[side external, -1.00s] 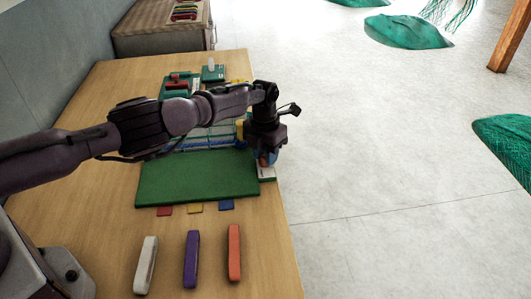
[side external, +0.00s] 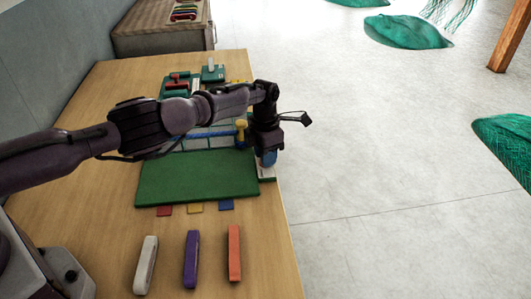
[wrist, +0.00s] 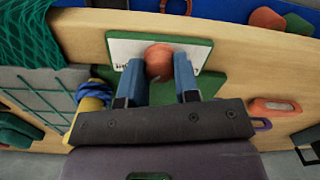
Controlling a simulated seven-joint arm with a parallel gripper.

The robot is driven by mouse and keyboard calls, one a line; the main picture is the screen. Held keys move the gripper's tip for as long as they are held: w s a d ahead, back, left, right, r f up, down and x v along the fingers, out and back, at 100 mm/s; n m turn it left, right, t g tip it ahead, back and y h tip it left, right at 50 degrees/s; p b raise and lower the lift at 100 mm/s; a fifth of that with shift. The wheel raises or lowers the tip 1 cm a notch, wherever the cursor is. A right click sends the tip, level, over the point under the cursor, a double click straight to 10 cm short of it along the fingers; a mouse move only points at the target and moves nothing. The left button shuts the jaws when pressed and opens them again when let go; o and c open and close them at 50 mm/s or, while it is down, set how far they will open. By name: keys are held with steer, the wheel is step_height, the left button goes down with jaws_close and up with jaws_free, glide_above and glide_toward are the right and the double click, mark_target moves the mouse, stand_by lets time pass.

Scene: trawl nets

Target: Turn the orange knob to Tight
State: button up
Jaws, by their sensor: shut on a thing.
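The orange knob (wrist: 159,60) shows in the wrist view on a white plate with a green border (wrist: 197,50). Dark marks are on the plate's left part, too small to read. My gripper (wrist: 158,69) has its two blue fingers on either side of the knob and is shut on it. In the side view my gripper (side external: 267,158) is low over the plate (side external: 267,172) at the table's right edge. There the knob is hidden behind the fingers. The knob's pointing direction cannot be told.
A green mat (side external: 195,178) lies left of the gripper, with a grey grid panel, blue rope and yellow piece (side external: 241,130) behind it. White, purple and orange bars (side external: 234,253) lie in front. The floor drops away to the right.

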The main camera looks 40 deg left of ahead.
steer(key=o, duration=0.9)
step_height(320, 180, up, 13)
steer(key=shift+w+a+r, duration=0.1)
steer(key=shift+a, duration=0.05)
stand_by(0.4)
